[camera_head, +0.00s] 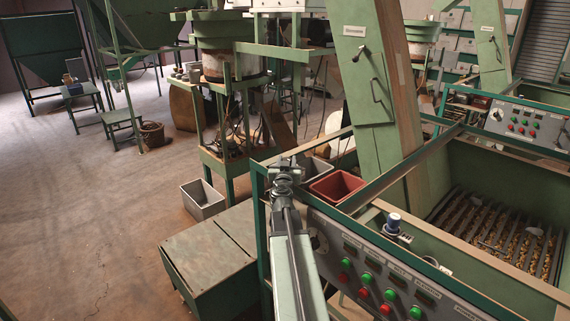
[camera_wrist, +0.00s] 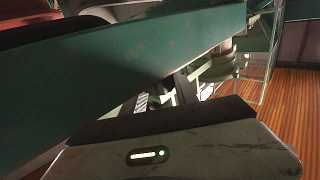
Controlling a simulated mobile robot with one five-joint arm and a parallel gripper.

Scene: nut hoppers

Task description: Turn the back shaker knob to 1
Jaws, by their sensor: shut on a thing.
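The farther control panel (camera_head: 525,121) stands at the right in the head view, with a round knob (camera_head: 497,114) at its left end. Its pointer is too small to read. The nearer panel (camera_head: 400,279) also has a pale dial knob (camera_head: 318,240), partly hidden behind my arm. My gripper (camera_head: 287,167) is at the left corner of the near machine's green frame, well away from the far knob. In the wrist view my gripper's dark pads lie either side of a green bar (camera_wrist: 150,62), and it appears shut on that bar.
A red bin (camera_head: 337,186) sits just right of my gripper, and a grey bin (camera_head: 202,200) is at the left. The sloping green chute (camera_head: 372,95) rises between the two panels. A low green box (camera_head: 212,250) stands left of my arm. The floor at far left is open.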

